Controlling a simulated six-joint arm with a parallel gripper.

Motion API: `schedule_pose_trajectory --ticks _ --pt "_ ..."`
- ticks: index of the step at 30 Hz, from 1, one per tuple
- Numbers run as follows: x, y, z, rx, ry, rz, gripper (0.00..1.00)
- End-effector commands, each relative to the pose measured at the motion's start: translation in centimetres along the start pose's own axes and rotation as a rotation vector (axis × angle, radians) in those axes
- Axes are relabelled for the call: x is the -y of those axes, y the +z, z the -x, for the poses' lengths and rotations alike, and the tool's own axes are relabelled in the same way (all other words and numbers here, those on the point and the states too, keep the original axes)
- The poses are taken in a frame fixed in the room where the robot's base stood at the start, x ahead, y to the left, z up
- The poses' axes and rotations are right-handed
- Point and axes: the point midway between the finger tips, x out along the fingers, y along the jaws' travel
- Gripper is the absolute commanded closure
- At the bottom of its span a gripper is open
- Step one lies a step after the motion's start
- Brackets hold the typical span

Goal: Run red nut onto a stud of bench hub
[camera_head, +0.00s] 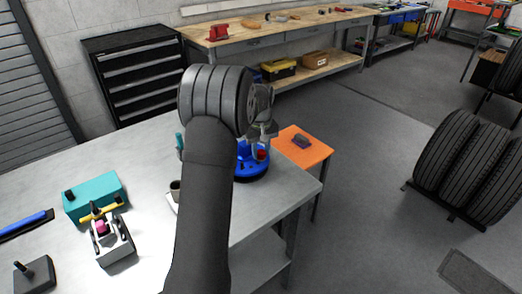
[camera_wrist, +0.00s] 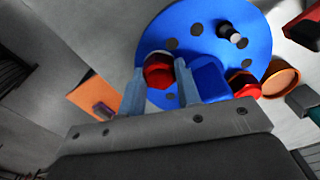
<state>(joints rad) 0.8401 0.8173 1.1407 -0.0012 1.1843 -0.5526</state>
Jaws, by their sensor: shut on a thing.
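My gripper (camera_wrist: 159,73) is shut on a red nut (camera_wrist: 158,71), held between its two fingertips in the wrist view. The nut appears over the edge of the blue bench hub (camera_wrist: 207,27); I cannot tell whether it touches the hub. The hub's face has several dark round spots and one projecting dark stud-like piece with a pale tip (camera_wrist: 232,36). A second red piece (camera_wrist: 243,86) is at the hub's lower right, beside a blue block-like part (camera_wrist: 209,80). In the head view my arm partly covers the hub (camera_head: 252,174), with red (camera_head: 262,155) showing beside my gripper.
An orange side table (camera_head: 305,148) holding a small purple-grey object (camera_head: 302,141) stands right of the grey bench (camera_head: 150,150). A teal box (camera_head: 95,194) and a grey fixture (camera_head: 116,246) occupy the bench's left. A tan ring-like piece (camera_wrist: 284,78) is near the hub.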

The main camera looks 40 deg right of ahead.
Motion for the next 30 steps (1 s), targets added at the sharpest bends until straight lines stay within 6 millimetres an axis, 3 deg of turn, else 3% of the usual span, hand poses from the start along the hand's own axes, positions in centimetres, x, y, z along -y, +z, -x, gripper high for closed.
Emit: schedule_pose_trajectory --ticks 3,14,30 --pt "0.13 -0.34 0.16 -0.009 0.001 0.003 0.55" --pt "0.03 -0.12 0.06 -0.003 0.001 0.046 0.55" --pt "-0.02 0.00 0.03 -0.002 0.001 0.382 0.55"
